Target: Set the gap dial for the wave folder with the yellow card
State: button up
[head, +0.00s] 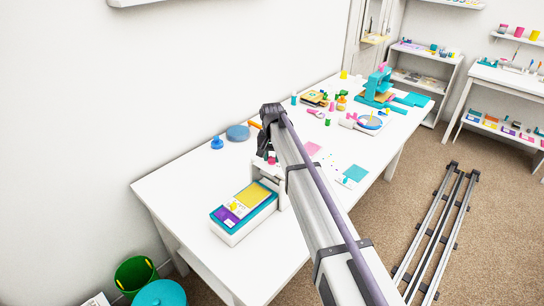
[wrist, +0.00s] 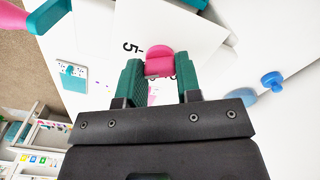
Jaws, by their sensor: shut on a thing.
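My gripper (wrist: 158,76) has its two green fingers closed on the sides of a pink knob (wrist: 160,60) in the wrist view. The knob stands on a white face with a black "5" (wrist: 131,47) beside it. In the head view my gripper (head: 268,150) is over the white upright part (head: 268,171) at the back of a white and teal machine (head: 228,232). A yellow card (head: 255,194) lies on top of the machine, beside a purple panel with a yellow knob (head: 234,206). Any print on the card is too small to read. My arm hides part of the machine's right side.
A blue stamp-like object (head: 217,142) and a blue-grey disc (head: 238,132) lie behind the machine. A teal sheet (head: 355,173) and a pink sheet (head: 312,149) lie to the right. A teal press (head: 378,88) stands at the far end. The table's front left is clear.

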aim_at(272, 157)
jog(key=shift+n, duration=1.2)
jog(key=o, duration=0.9)
notch_tip(272, 157, up, 11)
jog(key=p, duration=1)
jog(key=shift+f+p, duration=0.1)
jog(key=shift+p, duration=0.3)
